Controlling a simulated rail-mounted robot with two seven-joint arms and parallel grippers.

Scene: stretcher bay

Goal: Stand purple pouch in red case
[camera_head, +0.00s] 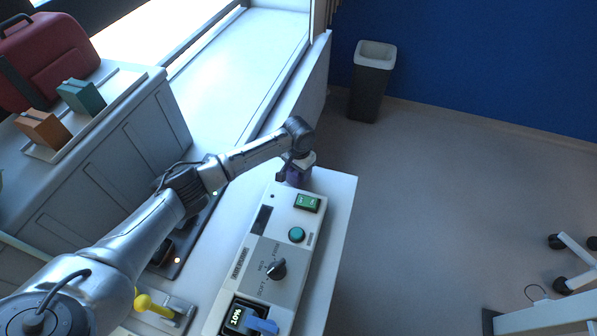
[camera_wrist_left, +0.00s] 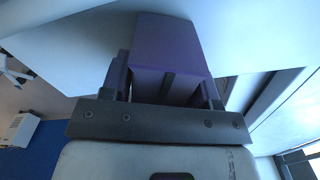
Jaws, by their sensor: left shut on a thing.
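The purple pouch (camera_head: 293,178) is at the far end of the white table, behind the control box and partly hidden by my left gripper (camera_head: 298,165). In the left wrist view the purple pouch (camera_wrist_left: 178,42) sits between the fingers of my left gripper (camera_wrist_left: 165,88), which is shut on it. I cannot tell whether the pouch touches the table. The red case (camera_head: 45,58), with a handle on top, stands on the cabinet at the upper left, well away from the pouch; its inside is not visible. My right gripper is not in view.
A teal block-like pouch (camera_head: 82,97) and an orange one (camera_head: 43,129) stand on a pale tray beside the red case. A control box (camera_head: 270,262) with a green button and knob fills the table's near part. A yellow-handled lever (camera_head: 150,304) stands left of it.

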